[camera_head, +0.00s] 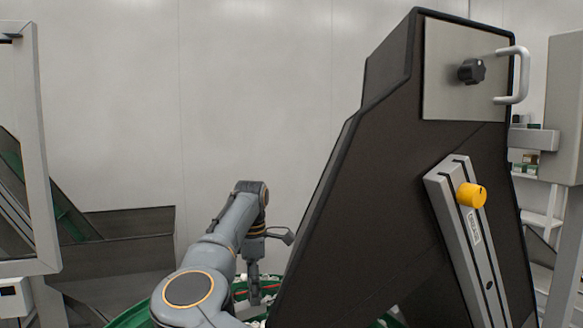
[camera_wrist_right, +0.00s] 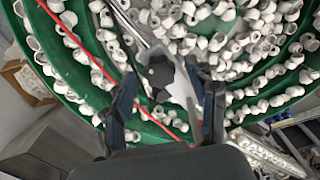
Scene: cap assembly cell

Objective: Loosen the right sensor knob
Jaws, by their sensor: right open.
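A dark knob (camera_wrist_right: 158,72) on a light metal bracket (camera_wrist_right: 183,88) shows in the right wrist view, above the green bowl. It looks like the sensor knob. My right gripper (camera_wrist_right: 170,90) is open, with one finger on each side of the knob in this view. The fingers look apart from it, but I cannot tell the depth. In the head view my right gripper (camera_head: 254,297) points down beside the dark housing, low over the bowl. The knob is not distinguishable there. My left gripper is not in view.
The green bowl (camera_wrist_right: 75,88) holds many white caps, and a red line crosses it. In the head view a large dark housing (camera_head: 385,200) stands right of my arm, with a black knob (camera_head: 471,71), a handle (camera_head: 518,75) and a yellow knob (camera_head: 472,195).

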